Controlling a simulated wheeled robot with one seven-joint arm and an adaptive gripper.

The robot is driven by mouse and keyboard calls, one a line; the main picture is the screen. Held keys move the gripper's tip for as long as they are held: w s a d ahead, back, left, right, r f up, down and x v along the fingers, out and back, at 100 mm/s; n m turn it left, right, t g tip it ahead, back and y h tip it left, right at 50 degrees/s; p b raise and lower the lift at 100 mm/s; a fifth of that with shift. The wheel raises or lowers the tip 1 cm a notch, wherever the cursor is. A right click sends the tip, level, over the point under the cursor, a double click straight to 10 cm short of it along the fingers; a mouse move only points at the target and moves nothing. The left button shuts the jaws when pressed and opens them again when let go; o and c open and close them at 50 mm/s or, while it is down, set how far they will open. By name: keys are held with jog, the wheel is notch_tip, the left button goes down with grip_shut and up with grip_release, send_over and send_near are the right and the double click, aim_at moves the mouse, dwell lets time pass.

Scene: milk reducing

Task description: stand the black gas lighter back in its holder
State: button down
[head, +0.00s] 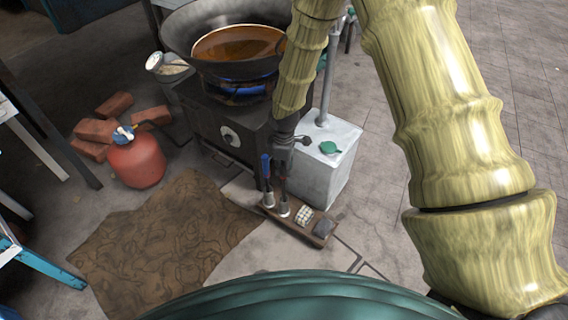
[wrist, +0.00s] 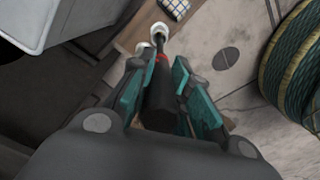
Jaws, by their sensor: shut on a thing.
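My gripper (head: 281,172) is shut on the black gas lighter (wrist: 159,103), which lies between its teal finger pads in the wrist view (wrist: 163,80). The lighter has a red band, and its far end points at a pale holder cup (wrist: 160,32). In the head view, that cup (head: 284,209) stands on a wooden rack, directly below my gripper. The lighter looks roughly upright over the cup; I cannot tell whether its tip is inside.
A black stove (head: 228,130) with a pan of oil (head: 238,43) and a white box (head: 325,165) stand close behind. A red gas cylinder (head: 137,163) is at left.

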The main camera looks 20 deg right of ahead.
jog(key=shift+f+b, duration=0.3)
jog(key=shift+f, duration=1.4)
jog(key=c, duration=1.3)
grip_release()
jog(key=shift+o, duration=0.2)
notch_tip(320, 180, up, 12)
